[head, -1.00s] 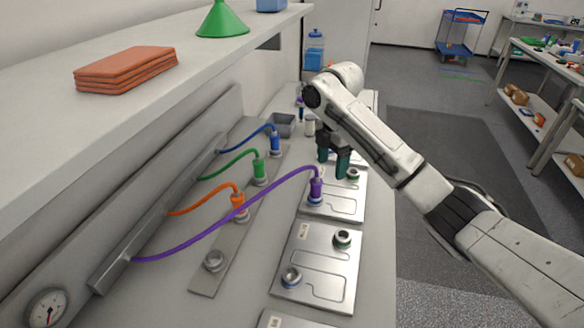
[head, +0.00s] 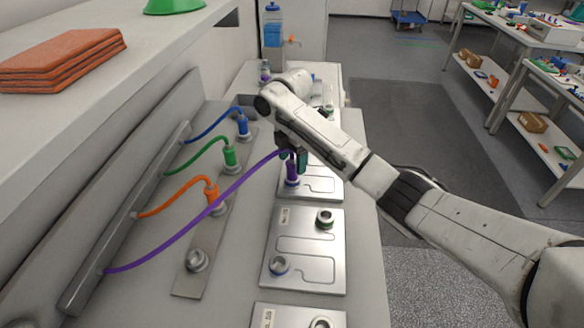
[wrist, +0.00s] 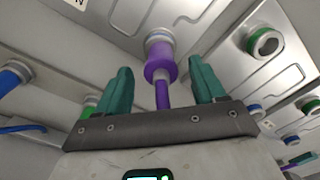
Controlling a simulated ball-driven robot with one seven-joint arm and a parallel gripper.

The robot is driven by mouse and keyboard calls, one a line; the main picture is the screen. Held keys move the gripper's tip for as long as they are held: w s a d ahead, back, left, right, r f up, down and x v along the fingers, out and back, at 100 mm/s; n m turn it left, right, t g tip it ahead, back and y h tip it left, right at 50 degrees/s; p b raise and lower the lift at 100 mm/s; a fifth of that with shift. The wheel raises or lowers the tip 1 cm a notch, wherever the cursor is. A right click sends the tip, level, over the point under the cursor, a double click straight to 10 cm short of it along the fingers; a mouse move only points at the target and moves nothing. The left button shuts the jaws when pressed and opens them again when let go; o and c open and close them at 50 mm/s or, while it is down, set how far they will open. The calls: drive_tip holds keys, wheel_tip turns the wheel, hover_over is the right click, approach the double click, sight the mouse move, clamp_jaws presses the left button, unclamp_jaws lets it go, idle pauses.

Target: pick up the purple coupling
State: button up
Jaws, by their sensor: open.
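The purple coupling (head: 291,172) stands upright on a port of a silver plate (head: 322,186), with its purple hose curving left to the grey rail. In the wrist view the purple coupling (wrist: 160,62) sits between and beyond my fingertips, seated on a round port with a blue ring. My gripper (wrist: 162,80) is open, with one teal finger on each side of the coupling and a gap on both sides. In the head view my gripper (head: 294,158) is at the coupling's upper part, partly hidden by my arm.
Blue (head: 242,124), green (head: 230,155) and orange (head: 211,192) couplings stand on a strip to the left, with hoses to the rail (head: 125,220). More silver plates (head: 303,255) with ports lie nearer. A shelf with orange cloths (head: 60,60) overhangs the left side.

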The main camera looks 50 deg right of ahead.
drive_tip(key=shift+f, duration=1.2)
drive_tip(key=shift+c, duration=0.5)
clamp_jaws()
drive_tip(key=shift+r, duration=0.1)
